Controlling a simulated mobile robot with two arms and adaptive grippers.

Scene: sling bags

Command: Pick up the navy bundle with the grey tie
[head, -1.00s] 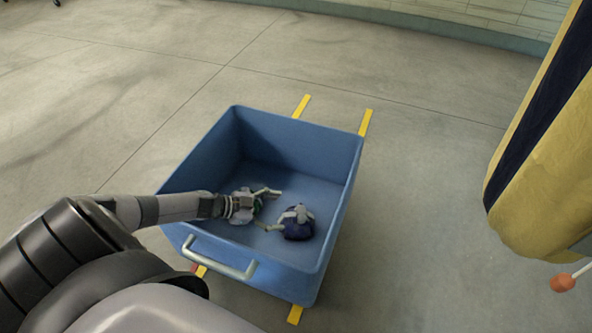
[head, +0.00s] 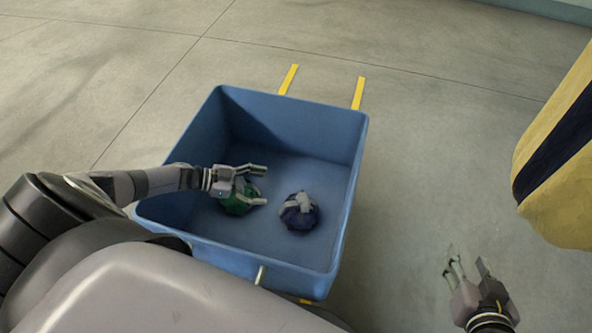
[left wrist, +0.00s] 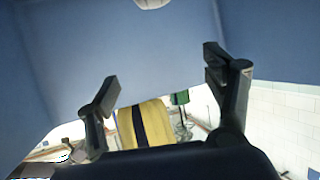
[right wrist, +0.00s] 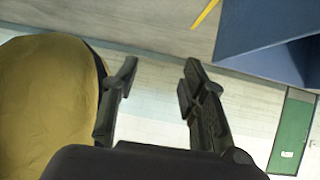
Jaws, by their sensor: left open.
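The navy bundle (head: 296,220) with its grey tie (head: 304,201) on top lies on the floor of the blue bin (head: 350,190), right of centre. My left gripper (head: 265,185) is open and empty inside the bin, with its fingers pointing right toward the navy bundle but apart from it. It hangs over a green bundle (head: 236,204) and partly hides it. The left wrist view shows its spread fingers (left wrist: 160,88) against the bin's blue walls. My right gripper (head: 468,262) is open and empty outside the bin, at the lower right; its spread fingers show in the right wrist view (right wrist: 158,80).
A large yellow thing with a navy band (head: 562,160) stands at the right edge, close to my right gripper; it also shows in the right wrist view (right wrist: 45,110). Yellow floor strips (head: 358,93) stick out behind the bin. The concrete floor around is clear.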

